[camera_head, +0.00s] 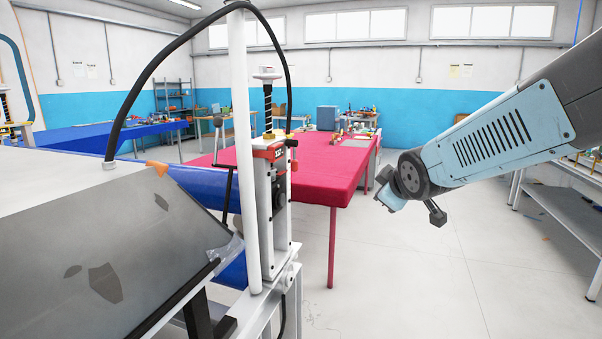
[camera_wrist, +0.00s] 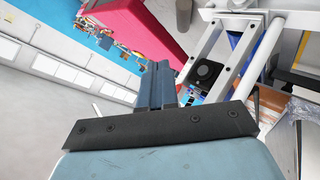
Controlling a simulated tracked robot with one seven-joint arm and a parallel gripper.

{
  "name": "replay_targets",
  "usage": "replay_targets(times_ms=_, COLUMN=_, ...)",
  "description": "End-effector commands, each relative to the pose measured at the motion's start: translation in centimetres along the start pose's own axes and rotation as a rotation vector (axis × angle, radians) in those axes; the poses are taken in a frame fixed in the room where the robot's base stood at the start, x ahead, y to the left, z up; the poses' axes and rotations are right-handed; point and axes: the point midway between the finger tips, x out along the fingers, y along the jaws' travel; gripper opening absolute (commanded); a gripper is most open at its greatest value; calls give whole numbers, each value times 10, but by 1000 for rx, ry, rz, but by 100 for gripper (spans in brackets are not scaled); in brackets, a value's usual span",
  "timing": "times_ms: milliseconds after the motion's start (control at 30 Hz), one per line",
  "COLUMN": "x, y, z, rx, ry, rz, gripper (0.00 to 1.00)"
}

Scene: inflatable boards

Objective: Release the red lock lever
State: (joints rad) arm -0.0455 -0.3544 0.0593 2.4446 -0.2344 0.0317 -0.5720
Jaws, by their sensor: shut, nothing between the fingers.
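A red part (camera_head: 268,152), which looks like the lock lever's mount, sits near the top of a white upright press-like machine (camera_head: 265,215) in the head view. Dark handles stand out beside it; I cannot tell which piece is the lever itself. My gripper (camera_head: 386,182) is to the right of the machine, apart from it, past the red table's near corner. In the wrist view its fingers (camera_wrist: 161,70) are together and empty. That view also shows the machine's white frame with a dark square piece (camera_wrist: 206,73); the red lever is not clear there.
A red-covered table (camera_head: 325,165) stands behind the machine. A white post (camera_head: 245,150) and black hose rise close by on its left. A grey sloped panel (camera_head: 110,250) fills the lower left. Metal shelving (camera_head: 565,195) is at right. Open floor (camera_head: 430,280) lies between.

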Motion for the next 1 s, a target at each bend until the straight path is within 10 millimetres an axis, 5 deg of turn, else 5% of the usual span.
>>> replay_targets(times_ms=200, x=62, y=-6, z=-52, rx=-352, ry=233, rz=88, gripper=0)
replay_targets(times_ms=433, x=105, y=-33, z=-103, rx=-667, ry=489, rz=214, gripper=0)
replay_targets(times_ms=667, x=119, y=-56, z=-130, rx=-825, ry=652, rz=319, gripper=0)
replay_targets(times_ms=1000, x=120, y=-60, z=-135, rx=-857, ry=689, rz=348, gripper=0)
